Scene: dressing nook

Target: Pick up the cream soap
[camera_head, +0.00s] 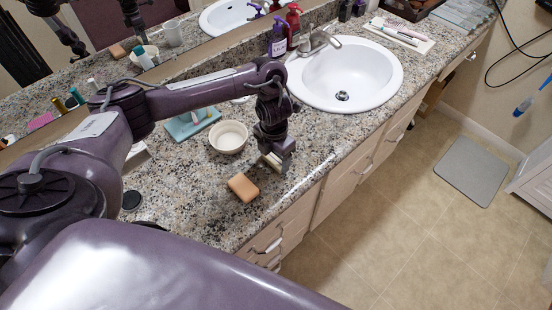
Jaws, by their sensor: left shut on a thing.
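My left gripper (275,161) points down over the granite counter near its front edge, to the right of the white bowl. It is shut on a small pale, cream-coloured piece (269,160), which looks like the cream soap; the fingers hide part of it. Whether the piece is clear of the counter is hard to tell. A tan-orange bar (243,187) lies on the counter just in front and to the left of the gripper, apart from it. My right gripper does not show.
A white bowl (228,137) and a teal tray (193,123) with small items stand left of the gripper. The sink (345,77) is to the right, with purple (277,40) and red (294,27) pump bottles behind. Counter (297,180) right of the tan bar is clear.

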